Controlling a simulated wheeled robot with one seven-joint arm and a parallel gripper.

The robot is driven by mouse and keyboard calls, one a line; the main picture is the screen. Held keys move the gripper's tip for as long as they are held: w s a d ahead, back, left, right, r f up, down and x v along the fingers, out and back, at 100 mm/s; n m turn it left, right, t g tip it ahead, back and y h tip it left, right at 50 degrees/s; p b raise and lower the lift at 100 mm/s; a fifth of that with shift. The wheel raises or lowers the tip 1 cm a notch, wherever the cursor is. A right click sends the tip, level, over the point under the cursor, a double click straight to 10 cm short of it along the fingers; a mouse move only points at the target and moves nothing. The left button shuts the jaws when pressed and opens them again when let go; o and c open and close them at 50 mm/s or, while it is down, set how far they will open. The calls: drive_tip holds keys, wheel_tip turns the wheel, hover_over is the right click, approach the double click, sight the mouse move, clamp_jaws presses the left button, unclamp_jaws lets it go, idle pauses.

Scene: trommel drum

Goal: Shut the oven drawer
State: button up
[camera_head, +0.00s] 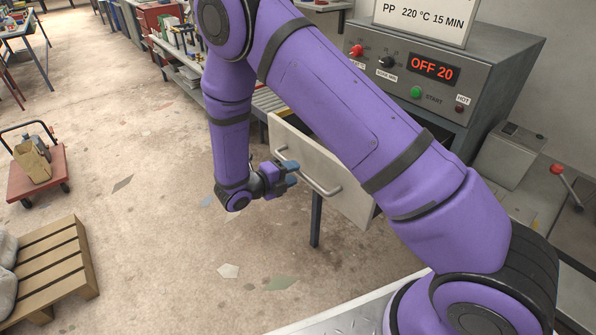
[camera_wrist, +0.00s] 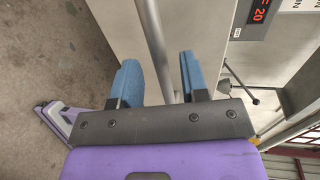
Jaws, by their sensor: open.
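The oven (camera_head: 480,65) is a grey box with a red "OFF 20" display, behind my arm. The oven drawer's pale front panel (camera_head: 348,200) stands out from below the oven, so the drawer looks open; my arm hides much of it. A bar handle (camera_head: 322,188) runs along the panel. My gripper (camera_head: 291,172) is at the panel's left part, near the handle, its blue fingers apart. In the wrist view, the handle (camera_wrist: 153,38) runs into the space between the spread fingers of my gripper (camera_wrist: 159,62). I cannot tell whether a finger touches it.
A wooden pallet (camera_head: 52,262) and a red cart (camera_head: 38,172) stand on the floor at left. A workbench (camera_head: 180,65) with tools is at the back. A grey box (camera_head: 508,155) stands right of the oven. The floor left of the drawer is clear.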

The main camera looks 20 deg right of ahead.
drive_tip(key=shift+x, duration=1.4)
clamp_jaws()
drive_tip(key=shift+d, duration=0.1)
drive_tip(key=r+x, duration=0.2)
drive_tip(key=x, duration=0.9)
drive_tip(key=r+x, duration=0.2)
drive_tip(key=x, duration=0.9)
drive_tip(key=d+r+x, duration=0.1)
drive_tip(key=r+x, duration=0.1)
drive_tip(key=x, duration=0.9)
drive_tip(key=shift+w+d+r, duration=0.15)
drive_tip(key=shift+w+r, duration=0.05)
drive_tip(key=shift+w, duration=0.1)
drive_tip(key=shift+w+d, duration=0.2)
drive_tip(key=shift+d, duration=0.45)
drive_tip(key=shift+r, duration=0.1)
